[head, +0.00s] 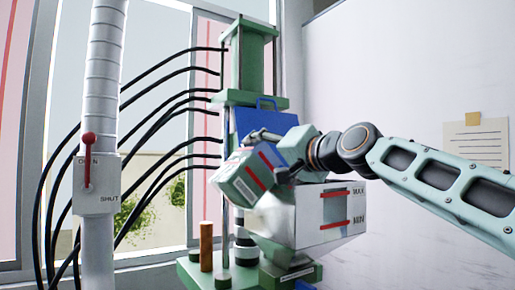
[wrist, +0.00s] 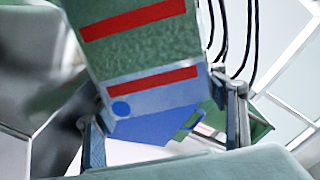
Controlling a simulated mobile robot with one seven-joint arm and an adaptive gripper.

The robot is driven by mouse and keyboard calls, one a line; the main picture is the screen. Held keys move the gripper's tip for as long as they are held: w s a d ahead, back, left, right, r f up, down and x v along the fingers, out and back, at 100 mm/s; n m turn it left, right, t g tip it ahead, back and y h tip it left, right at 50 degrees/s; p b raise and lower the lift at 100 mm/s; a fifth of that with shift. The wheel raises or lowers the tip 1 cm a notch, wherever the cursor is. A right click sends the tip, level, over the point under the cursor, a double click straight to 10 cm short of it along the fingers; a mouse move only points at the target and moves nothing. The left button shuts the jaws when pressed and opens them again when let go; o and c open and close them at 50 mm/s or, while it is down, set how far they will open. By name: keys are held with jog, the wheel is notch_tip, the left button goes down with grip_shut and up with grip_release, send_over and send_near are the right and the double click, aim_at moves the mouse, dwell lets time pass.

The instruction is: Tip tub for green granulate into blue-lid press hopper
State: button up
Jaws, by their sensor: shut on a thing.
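The tub (head: 241,181) is a boxy grey-green container with red bands. It is strongly tilted over the left side of the hopper (head: 293,222), a pale metal box tapering downward on the press. The blue lid (head: 262,137) stands raised behind the hopper. My gripper (head: 268,157) is shut on the tub.
The green press column (head: 254,60) rises behind the hopper. Several black hoses (head: 165,100) run from it to the left. A white pipe (head: 103,60) with a red lever (head: 87,160) stands at the left. An orange-brown post (head: 206,246) stands on the green base. A pale wall closes the right.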

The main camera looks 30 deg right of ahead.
jog(key=d+r+m+p, duration=0.1)
jog(key=d+m+p, duration=0.6)
jog(key=d+m, duration=0.3)
jog(key=shift+w+r+m, duration=0.25)
jog(key=shift+w+m, duration=0.15)
jog(key=shift+m, duration=0.5)
jog(key=shift+a+f, duration=0.1)
dwell(1.5)
jog(key=n+b, duration=0.1)
jog(key=a+n+b, duration=0.1)
jog(key=n, duration=0.1)
jog(key=shift+s, duration=0.15)
jog(key=shift+b, duration=0.35)
